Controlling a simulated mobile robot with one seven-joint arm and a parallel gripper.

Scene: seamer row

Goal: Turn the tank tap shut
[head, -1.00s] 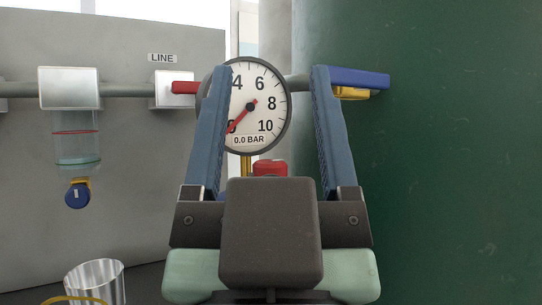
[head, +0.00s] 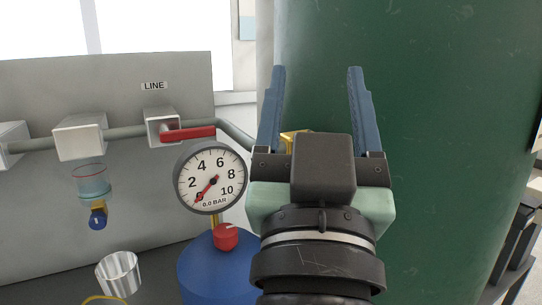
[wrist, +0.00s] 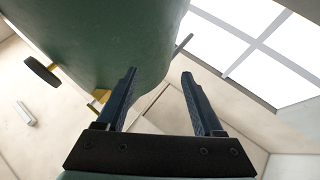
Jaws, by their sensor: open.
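The tank tap's yellow body (head: 291,137) shows in the head view, low behind the left finger, at the left side of the big green tank (head: 440,130). Its blue handle, seen earlier, is hidden behind my gripper now. My gripper (head: 317,70) is open and empty, its fingers pointing up in front of the tank. In the wrist view my gripper (wrist: 160,73) is open too. A yellow part (wrist: 98,99) shows just left of the left finger, by the green tank (wrist: 100,35). I cannot tell the tap handle's angle.
Left of the tank are a pressure gauge (head: 212,178) reading 0.0 bar, a red knob (head: 226,237) and a blue vessel (head: 205,275). A red lever (head: 188,133) lies along the pipe under the LINE label. A metal cup (head: 118,272) stands at lower left.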

